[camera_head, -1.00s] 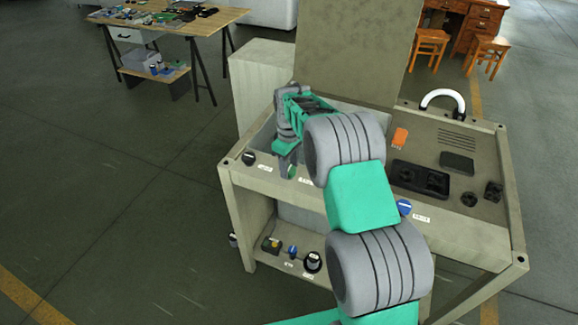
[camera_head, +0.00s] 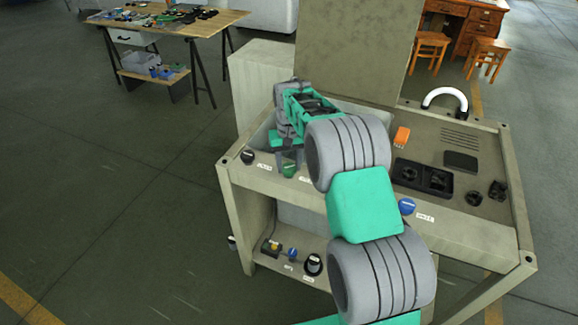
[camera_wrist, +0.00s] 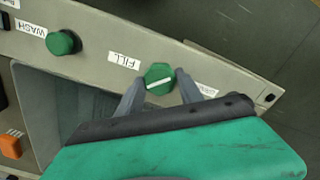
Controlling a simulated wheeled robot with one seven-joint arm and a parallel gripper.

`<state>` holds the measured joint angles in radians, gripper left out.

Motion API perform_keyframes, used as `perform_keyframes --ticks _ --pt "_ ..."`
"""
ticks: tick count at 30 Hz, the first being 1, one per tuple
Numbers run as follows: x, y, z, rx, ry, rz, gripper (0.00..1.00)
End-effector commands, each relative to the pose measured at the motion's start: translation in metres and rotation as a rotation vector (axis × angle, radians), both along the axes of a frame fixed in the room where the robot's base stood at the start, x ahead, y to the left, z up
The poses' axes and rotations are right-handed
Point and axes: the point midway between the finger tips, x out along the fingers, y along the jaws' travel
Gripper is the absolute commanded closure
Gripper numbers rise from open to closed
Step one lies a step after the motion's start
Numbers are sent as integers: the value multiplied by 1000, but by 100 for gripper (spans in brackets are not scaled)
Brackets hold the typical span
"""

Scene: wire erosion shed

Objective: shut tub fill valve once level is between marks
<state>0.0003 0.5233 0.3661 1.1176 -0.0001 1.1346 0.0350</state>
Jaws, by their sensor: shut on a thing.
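The green fill knob (camera_wrist: 158,79), labelled FILL, sits on the bench's front rail with a white pointer line slanting across its face. It also shows in the head view (camera_head: 289,170). My gripper (camera_wrist: 157,88) is shut on this knob, one finger on each side of it. In the head view my gripper (camera_head: 288,160) reaches down to the rail at the bench's left. The tub (camera_wrist: 62,112) shows in part beside the rail in the wrist view. Its water level and marks cannot be made out, being largely hidden by my arm and hand.
A black knob (camera_head: 248,157) and a blue knob (camera_head: 407,206) also sit on the front. An orange block (camera_head: 402,137) and black parts lie on the bench top. Floor to the left is clear.

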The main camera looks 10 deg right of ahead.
Motion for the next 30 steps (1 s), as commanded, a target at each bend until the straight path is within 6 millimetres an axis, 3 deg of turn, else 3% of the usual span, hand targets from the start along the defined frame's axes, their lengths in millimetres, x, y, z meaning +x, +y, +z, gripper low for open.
perform_keyframes --ticks 18,30 --pt "0 0 0 0 -1 -553 97" --pt "0 0 1 0 -1 -739 97"
